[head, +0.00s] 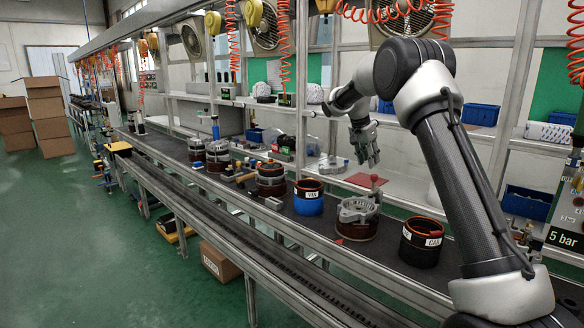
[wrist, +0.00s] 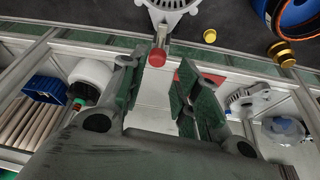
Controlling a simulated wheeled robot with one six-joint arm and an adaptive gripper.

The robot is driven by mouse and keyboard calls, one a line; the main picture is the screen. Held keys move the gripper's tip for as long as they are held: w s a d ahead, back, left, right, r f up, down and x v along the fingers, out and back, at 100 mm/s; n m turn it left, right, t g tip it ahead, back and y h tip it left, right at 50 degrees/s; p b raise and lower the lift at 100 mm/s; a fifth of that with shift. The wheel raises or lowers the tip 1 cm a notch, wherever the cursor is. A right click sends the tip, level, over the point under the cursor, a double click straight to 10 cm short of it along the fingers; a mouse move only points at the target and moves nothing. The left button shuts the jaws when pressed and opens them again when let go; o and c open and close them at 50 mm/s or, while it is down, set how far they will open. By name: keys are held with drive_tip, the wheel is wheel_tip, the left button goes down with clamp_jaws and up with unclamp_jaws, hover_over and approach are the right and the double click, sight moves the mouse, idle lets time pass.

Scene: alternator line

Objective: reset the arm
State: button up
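My gripper (head: 365,148) hangs above the back edge of the conveyor line, near the shelf, with its fingers pointing down. In the wrist view my gripper (wrist: 160,88) shows its two fingers well apart and nothing between the pads. My arm comes in from the right in the head view. Below and beyond the fingers lies a red plate (head: 367,180), also partly seen in the wrist view (wrist: 212,80). A red knob (wrist: 157,58) shows beyond the fingertips, beside a silver alternator housing (wrist: 168,8).
The conveyor belt carries a blue container (head: 308,204), a silver housing (head: 358,209), a dark container with a white label (head: 421,248) and several other parts. Blue bins (head: 480,114) stand on the shelves behind. Orange coiled hoses (head: 283,40) hang above. Cartons (head: 45,105) stand far left on open green floor.

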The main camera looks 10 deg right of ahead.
drive_tip(key=s+a+f+n+g, duration=0.1)
drive_tip(key=s+f+n, duration=0.5)
drive_tip(key=s+a+r+n+t+y, duration=0.1)
drive_tip(key=s+r+n, duration=0.1)
drive_tip(key=s, duration=1.3)
drive_tip(key=s+a+r+n+t+y, duration=0.1)
drive_tip(key=s+r, duration=0.4)
drive_tip(key=s, duration=1)
drive_tip(key=s+a+r+n+t+y, duration=0.1)
drive_tip(key=s+r+n+y, duration=0.1)
drive_tip(key=s, duration=1.3)
drive_tip(key=shift+r+n, duration=0.6)
drive_tip(key=shift+r, duration=0.45)
